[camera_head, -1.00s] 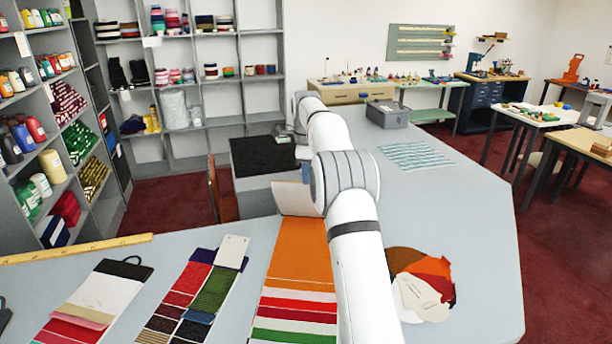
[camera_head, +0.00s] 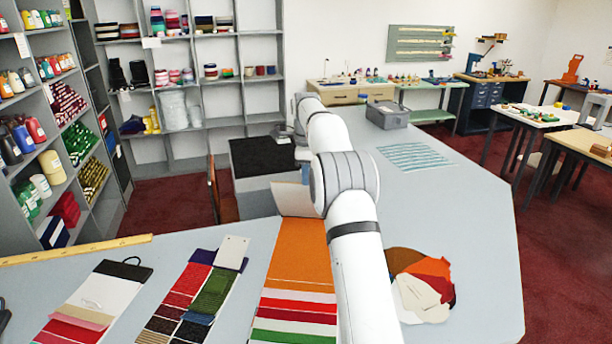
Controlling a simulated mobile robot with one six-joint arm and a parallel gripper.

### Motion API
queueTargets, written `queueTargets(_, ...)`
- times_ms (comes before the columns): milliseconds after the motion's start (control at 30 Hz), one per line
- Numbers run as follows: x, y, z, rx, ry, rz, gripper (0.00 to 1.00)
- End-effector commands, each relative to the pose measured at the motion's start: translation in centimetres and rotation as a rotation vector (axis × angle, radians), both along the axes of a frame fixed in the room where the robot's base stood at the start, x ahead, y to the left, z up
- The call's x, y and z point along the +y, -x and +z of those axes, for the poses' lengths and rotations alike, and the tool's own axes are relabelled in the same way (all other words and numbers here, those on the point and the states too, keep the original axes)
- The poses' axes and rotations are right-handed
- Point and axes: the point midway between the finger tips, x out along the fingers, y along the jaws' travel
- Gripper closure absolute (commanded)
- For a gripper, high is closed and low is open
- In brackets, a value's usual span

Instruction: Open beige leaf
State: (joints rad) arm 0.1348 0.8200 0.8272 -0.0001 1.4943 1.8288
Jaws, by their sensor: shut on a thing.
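My gripper (camera_head: 284,133) is small and partly hidden at the far end of my arm, low over the right edge of a black sheet (camera_head: 255,158). Its jaws are shut, but the thing between them is hidden. A beige sheet (camera_head: 294,199) stands at the top of the orange striped swatch strip (camera_head: 303,240), partly behind my arm. A smaller beige-pink leaf (camera_head: 80,317) lies on the leftmost swatch card (camera_head: 110,290). Cream pieces (camera_head: 420,297) lie on a brown and orange fan of swatches (camera_head: 430,268) right of my arm. I cannot tell which is the leaf in question.
A dark swatch card (camera_head: 190,300) lies left of the orange strip, and a yellow ruler (camera_head: 75,250) along the table edge. A grey box (camera_head: 387,114) and a teal striped cloth (camera_head: 415,156) are on the right. The grey tabletop (camera_head: 465,220) is clear there.

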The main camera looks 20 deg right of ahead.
Motion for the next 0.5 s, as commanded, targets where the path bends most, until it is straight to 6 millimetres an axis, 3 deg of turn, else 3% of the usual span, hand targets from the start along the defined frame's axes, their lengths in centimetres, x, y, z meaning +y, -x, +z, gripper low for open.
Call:
queueTargets(300,-0.05,-0.05,-0.43,0.002,0.000,0.000,1.00)
queueTargets(333,-0.05,-0.05,-0.42,0.002,0.000,0.000,0.92)
queueTargets(500,-0.03,-0.03,-0.30,0.002,0.000,0.000,0.78)
